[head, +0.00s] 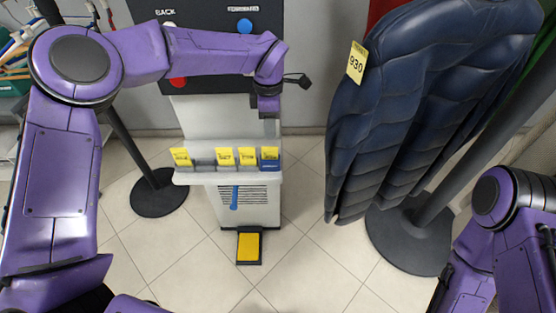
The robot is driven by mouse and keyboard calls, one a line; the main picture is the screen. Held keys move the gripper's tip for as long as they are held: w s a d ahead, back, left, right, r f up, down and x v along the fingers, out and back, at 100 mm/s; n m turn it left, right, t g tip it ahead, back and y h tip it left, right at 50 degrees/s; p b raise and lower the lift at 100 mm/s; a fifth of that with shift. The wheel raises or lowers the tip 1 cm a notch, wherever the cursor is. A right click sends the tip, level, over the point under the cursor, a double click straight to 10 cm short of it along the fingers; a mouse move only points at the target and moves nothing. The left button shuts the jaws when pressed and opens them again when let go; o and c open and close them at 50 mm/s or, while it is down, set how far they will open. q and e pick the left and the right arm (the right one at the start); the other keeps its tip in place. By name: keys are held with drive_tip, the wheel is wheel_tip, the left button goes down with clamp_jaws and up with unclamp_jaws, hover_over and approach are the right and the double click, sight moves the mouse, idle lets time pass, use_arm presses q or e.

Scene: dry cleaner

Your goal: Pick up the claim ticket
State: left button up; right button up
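Several small yellow tickets stand in a row on the white ledge (225,178) of a white stand. They include a far left ticket (181,157), two middle tickets (224,157) (247,156), and a right-hand ticket (270,153) in a blue holder (270,165). I cannot tell which is the claim ticket. A yellow tag (356,62) reading "930" hangs on a dark blue padded garment (410,100). My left gripper (270,130) points down just above the right-hand ticket, seemingly apart from it. Its finger opening is not clear. My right gripper is out of view.
A dark panel (215,40) with a blue button (244,26) and a red button (178,82) is behind my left arm. A yellow pedal (249,245) is at the stand's foot. Black round bases (158,196) (400,240) flank the stand. The tiled floor in front is clear.

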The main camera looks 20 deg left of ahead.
sight(269, 147)
use_arm(q)
wheel_tip(269, 147, down, 8)
drive_tip(key=shift+s+a+f+p, duration=0.1)
drive_tip(key=shift+p, duration=0.85)
drive_tip(key=shift+f, duration=0.45)
clamp_jaws()
